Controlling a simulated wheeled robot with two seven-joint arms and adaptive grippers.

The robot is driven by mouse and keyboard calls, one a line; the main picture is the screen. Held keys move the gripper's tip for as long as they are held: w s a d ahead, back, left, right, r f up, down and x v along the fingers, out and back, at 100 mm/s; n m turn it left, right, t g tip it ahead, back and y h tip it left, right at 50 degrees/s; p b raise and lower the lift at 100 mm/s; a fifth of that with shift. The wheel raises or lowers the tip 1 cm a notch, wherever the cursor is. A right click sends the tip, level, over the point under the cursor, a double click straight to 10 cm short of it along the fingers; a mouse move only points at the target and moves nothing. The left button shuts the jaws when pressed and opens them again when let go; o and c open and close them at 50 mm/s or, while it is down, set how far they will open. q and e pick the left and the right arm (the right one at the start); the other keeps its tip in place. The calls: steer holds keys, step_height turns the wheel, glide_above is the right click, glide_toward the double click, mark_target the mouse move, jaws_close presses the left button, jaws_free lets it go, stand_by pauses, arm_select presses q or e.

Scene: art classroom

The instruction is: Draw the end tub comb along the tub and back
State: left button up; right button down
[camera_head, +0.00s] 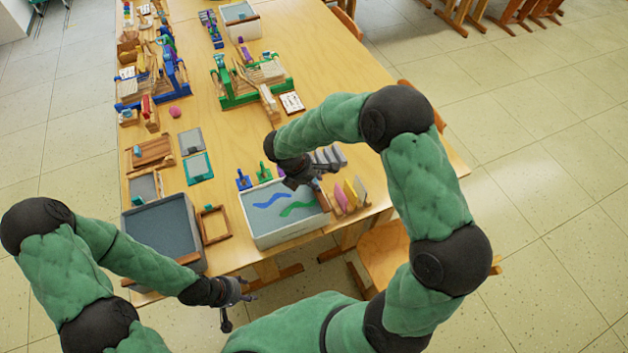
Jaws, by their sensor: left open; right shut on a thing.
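The white-walled tub (283,238) stands at the table's near end, its pale bath carrying blue and green wavy streaks. A narrow wooden strip, which looks like the comb (323,199), shows at the tub's right end, just below my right gripper (306,184). My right gripper is over that end and shut on what appears to be this comb; its fingers and arm hide most of the grip. Whether the comb's teeth touch the bath cannot be told. My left gripper (238,306) is open and empty, low in front of the table, apart from the tub.
A grey tub (160,230) and an empty wooden frame (214,224) stand left of the white tub. Small blue (243,180) and green (264,172) tools stand behind it. Upright coloured pieces (350,195) are close on its right. A chair (385,253) is at the right.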

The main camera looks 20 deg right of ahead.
steer(key=a+p, duration=0.2)
steer(key=a, duration=1.9)
steer(key=shift+w+a+r, duration=0.15)
steer(key=shift+a, duration=0.2)
steer(key=c, duration=1.2)
jaws_free()
steer(key=shift+o, duration=1.2)
steer(key=v, duration=1.2)
steer(key=shift+a, duration=0.1)
